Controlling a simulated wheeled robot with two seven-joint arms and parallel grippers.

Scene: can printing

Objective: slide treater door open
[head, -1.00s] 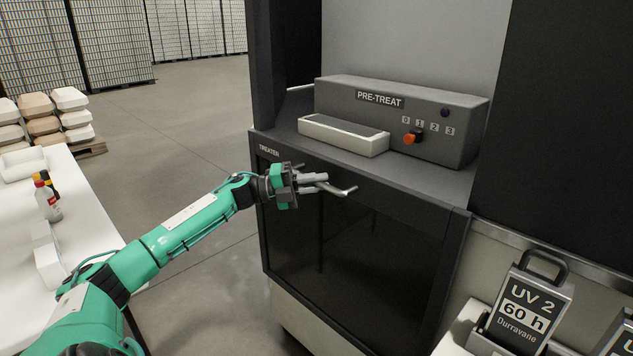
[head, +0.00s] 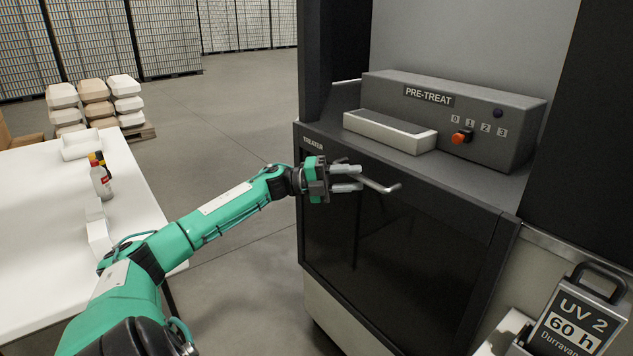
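The treater (head: 410,222) is a dark cabinet with a dark glass front door (head: 400,255), which looks shut. A bent metal handle (head: 385,187) sticks out near the top of the door. My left gripper (head: 350,178) is at the left end of this handle. Its two fingers are apart, one above the other, and the handle's left part runs up to the gap between them. I cannot tell whether they touch it. My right gripper is not in view.
A grey PRE-TREAT box (head: 450,125) with an orange knob and a pale tray (head: 390,132) sit on the cabinet top. A UV 2 canister (head: 575,315) stands at lower right. A white table (head: 45,215) with bottles (head: 101,180) is at left. Floor between is clear.

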